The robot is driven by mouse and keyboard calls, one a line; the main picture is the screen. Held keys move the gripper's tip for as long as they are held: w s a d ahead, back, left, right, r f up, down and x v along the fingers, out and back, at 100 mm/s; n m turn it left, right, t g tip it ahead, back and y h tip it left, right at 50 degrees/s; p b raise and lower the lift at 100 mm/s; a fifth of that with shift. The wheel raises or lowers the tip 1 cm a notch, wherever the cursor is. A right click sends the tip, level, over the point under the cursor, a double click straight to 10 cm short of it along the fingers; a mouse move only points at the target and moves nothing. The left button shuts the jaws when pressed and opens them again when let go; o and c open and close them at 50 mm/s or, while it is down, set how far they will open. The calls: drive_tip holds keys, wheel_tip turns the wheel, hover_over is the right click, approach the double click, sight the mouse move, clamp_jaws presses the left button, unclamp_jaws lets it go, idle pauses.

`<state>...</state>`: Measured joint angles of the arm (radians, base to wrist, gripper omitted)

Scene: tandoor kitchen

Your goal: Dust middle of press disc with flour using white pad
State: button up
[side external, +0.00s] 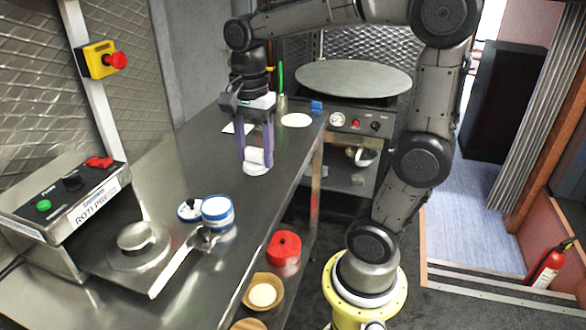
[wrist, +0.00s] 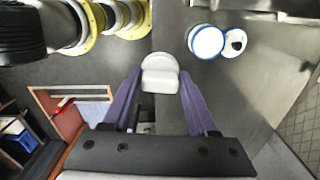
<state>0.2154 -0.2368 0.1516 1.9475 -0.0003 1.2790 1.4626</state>
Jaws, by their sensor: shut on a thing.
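My gripper (side external: 255,165), with purple fingers, is shut on the white pad (side external: 256,168) over the far part of the steel counter. In the wrist view the pad (wrist: 160,80) sits between the fingertips, its rounded face beyond them. I cannot tell whether it touches the counter. The round metal press disc (side external: 138,240) is at the near left, well away from the pad, with a lever arm beside it. A blue-and-white tub (side external: 217,213) with a white top stands right of the disc. It also shows in the wrist view (wrist: 206,42). I cannot make out loose flour.
A round blue-and-white piece with a dark knob (side external: 187,210) lies beside the tub. The press control box (side external: 72,198) stands at left. A pale flat round (side external: 297,120) and a green-handled tool (side external: 281,80) are farther back, near the large griddle (side external: 353,78).

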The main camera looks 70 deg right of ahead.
drive_tip(key=w+f, duration=0.2)
drive_tip(key=w, duration=0.6)
drive_tip(key=shift+n, duration=0.3)
drive_tip(key=shift+w+a+f, duration=0.15)
drive_tip(key=shift+w+f, duration=0.3)
drive_tip(key=shift+f, duration=1.05)
drive_tip(key=shift+w+a+f, duration=0.1)
drive_tip(key=shift+w+f, duration=0.3)
drive_tip(key=shift+f, duration=1.15)
drive_tip(key=shift+w+a+f, duration=0.15)
drive_tip(key=shift+w+f, duration=0.3)
drive_tip(key=shift+f, duration=1.05)
drive_tip(key=shift+f, duration=0.6)
wheel_tip(320, 180, up, 7)
